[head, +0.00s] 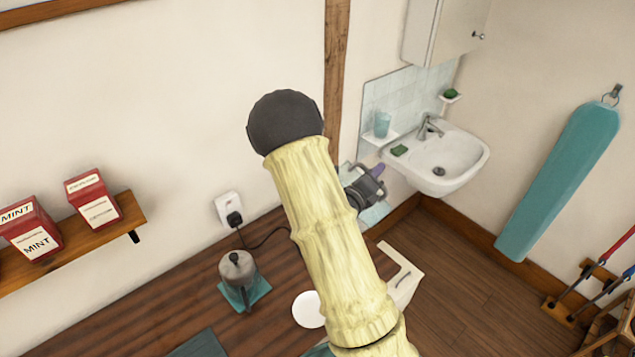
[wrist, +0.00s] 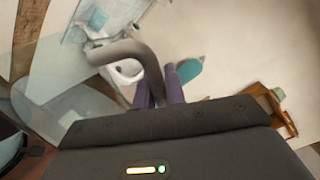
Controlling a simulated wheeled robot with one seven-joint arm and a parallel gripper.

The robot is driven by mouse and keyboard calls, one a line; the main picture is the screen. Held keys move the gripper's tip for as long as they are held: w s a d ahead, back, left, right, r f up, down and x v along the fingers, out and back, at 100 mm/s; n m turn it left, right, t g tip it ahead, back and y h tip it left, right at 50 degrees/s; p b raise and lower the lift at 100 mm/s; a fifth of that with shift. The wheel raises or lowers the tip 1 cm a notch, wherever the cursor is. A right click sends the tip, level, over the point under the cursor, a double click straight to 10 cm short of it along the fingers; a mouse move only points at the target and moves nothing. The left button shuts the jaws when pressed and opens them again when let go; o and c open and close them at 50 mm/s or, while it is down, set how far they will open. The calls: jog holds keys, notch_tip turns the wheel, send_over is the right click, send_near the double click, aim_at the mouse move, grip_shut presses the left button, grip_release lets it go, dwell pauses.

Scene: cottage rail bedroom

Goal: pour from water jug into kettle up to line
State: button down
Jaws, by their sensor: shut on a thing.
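My gripper (head: 368,187) is partly hidden behind my arm in the head view. In the wrist view its purple fingers (wrist: 159,90) are shut on the grey curved handle of the clear water jug (wrist: 62,72). In the head view only a pale bluish piece of the jug (head: 375,214) shows below the gripper. Its water level cannot be made out. The grey kettle (head: 238,267) stands upright on a teal mat (head: 262,290) on the wooden counter, left of and apart from my gripper. Its fill line is not visible.
A black plug and cord (head: 236,219) run from the wall socket behind the kettle. A white round thing (head: 308,309) lies right of the kettle. Red mint boxes (head: 98,201) stand on a shelf (head: 75,240) at left. A sink (head: 440,157) is at back right.

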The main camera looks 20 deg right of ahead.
jog(key=shift+r, duration=0.15)
jog(key=b, duration=0.1)
jog(key=s+f+m+b, duration=0.1)
jog(key=shift+d+f+b, duration=0.3)
jog(key=shift+b, duration=0.1)
jog(key=f+m+b, duration=0.2)
jog(key=b, duration=0.1)
jog(key=s+f+b, duration=0.1)
jog(key=b, duration=0.1)
jog(key=shift+d+m, duration=0.4)
jog(key=shift+r, duration=0.1)
